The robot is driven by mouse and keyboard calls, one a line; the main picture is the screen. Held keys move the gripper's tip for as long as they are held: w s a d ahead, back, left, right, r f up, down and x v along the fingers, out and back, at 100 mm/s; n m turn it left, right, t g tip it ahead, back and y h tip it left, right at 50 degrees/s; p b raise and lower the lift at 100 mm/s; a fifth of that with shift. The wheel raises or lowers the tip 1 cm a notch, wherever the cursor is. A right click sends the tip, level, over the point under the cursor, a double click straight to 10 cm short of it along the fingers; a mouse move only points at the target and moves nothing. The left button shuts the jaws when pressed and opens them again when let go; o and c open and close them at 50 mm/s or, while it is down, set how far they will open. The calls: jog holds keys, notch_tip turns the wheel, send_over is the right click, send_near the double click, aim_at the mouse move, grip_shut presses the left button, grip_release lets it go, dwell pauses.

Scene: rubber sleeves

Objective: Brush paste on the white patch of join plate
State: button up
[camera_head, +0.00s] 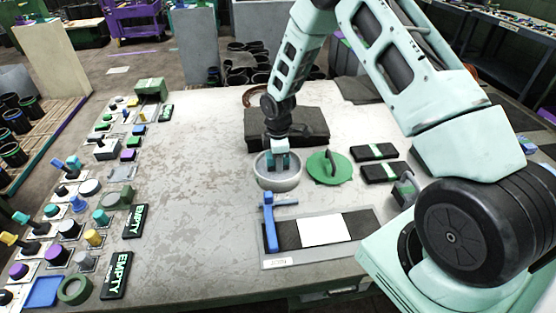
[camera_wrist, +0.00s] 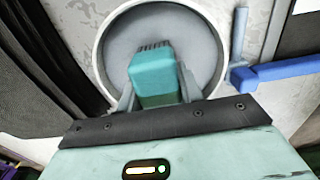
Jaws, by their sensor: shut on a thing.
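My gripper (camera_head: 278,160) is shut on a teal brush (camera_wrist: 158,75) with dark bristles at its far end. The brush is held over a round grey-white bowl (camera_head: 278,181), with its end inside the rim; I cannot tell whether the bristles touch the grey contents. The bowl also shows in the wrist view (camera_wrist: 103,62). The join plate (camera_head: 360,223) lies nearer the table's front edge, to the lower right of the bowl. It is dark, with a white patch (camera_head: 324,230) in its middle and a JOIN label (camera_head: 277,263) at its front left.
A blue T-shaped tool (camera_head: 269,224) lies across the plate's left end. A green round lid (camera_head: 329,169) with a handle is right of the bowl. Two black boxes (camera_head: 376,152) lie farther right, and a dark block (camera_head: 310,124) behind. The table's middle left is clear.

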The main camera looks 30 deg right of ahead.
jog(key=shift+f, duration=0.1)
jog(key=shift+r+p, duration=2.55)
jog(key=shift+r, duration=1)
